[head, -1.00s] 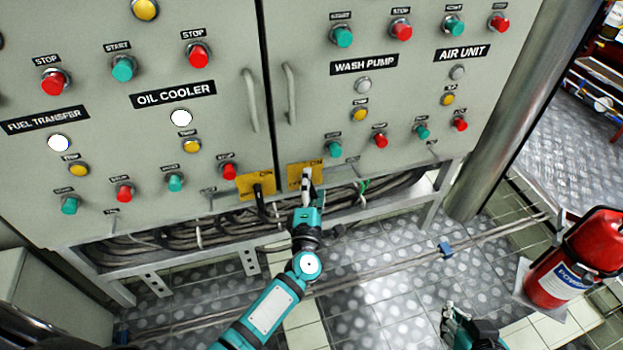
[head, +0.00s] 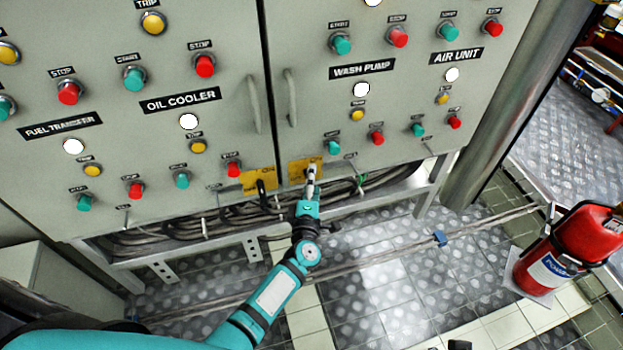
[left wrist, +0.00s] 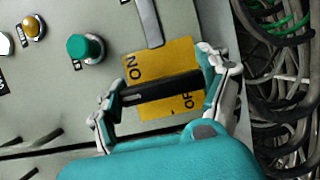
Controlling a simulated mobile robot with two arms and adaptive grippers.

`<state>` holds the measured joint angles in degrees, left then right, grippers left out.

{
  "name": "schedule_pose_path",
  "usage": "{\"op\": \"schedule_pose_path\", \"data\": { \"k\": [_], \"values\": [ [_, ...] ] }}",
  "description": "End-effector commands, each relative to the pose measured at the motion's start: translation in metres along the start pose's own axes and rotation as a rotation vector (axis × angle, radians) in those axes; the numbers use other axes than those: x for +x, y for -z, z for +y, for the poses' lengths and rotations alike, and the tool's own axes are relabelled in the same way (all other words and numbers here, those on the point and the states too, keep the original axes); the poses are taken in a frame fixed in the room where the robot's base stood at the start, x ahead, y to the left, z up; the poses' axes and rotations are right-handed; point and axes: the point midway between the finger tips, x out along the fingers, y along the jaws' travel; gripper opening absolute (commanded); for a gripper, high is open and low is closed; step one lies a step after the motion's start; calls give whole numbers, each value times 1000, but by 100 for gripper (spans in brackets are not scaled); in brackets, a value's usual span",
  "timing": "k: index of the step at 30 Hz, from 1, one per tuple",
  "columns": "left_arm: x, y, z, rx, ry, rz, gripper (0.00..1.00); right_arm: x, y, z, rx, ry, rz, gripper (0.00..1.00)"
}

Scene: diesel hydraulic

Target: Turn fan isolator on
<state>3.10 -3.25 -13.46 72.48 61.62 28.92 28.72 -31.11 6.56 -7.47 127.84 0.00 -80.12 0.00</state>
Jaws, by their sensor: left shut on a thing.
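A yellow isolator plate (head: 299,171) sits at the lower edge of the right cabinet door. In the left wrist view the same plate (left wrist: 180,55) reads "ON" and "OFF", with a black rotary handle (left wrist: 160,88) across it. My left gripper (head: 311,170) is at this plate. Its fingers (left wrist: 160,90) are shut on the two ends of the handle, which lies between the "ON" and "OFF" words. A second yellow plate (head: 258,180) with a black handle is just to the left. Of my right gripper, only a dark bit (head: 460,345) shows at the bottom edge.
The grey cabinet doors carry green and red buttons and lit white lamps, including the wash pump lamp (head: 361,90). Cables (head: 200,228) run below the doors. A red fire extinguisher (head: 572,250) stands on the right.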

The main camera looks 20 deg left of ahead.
Motion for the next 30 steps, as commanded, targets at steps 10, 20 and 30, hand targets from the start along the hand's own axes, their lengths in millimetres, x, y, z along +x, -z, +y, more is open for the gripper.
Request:
{"op": "schedule_pose_path", "data": {
  "k": [10, 20, 30],
  "values": [
    [0, -2, 0, 11, 4, -5, 45, 7, -1, 0, 0, 1, -3, 0],
    [0, -2, 0, 10, 3, -3, 97, 7, -1, 0, 0, 0, -3, 0],
    [-2, -1, 0, 8, 4, -1, 100, 6, 0, -1, -1, 2, -1, 0]
  ]
}}
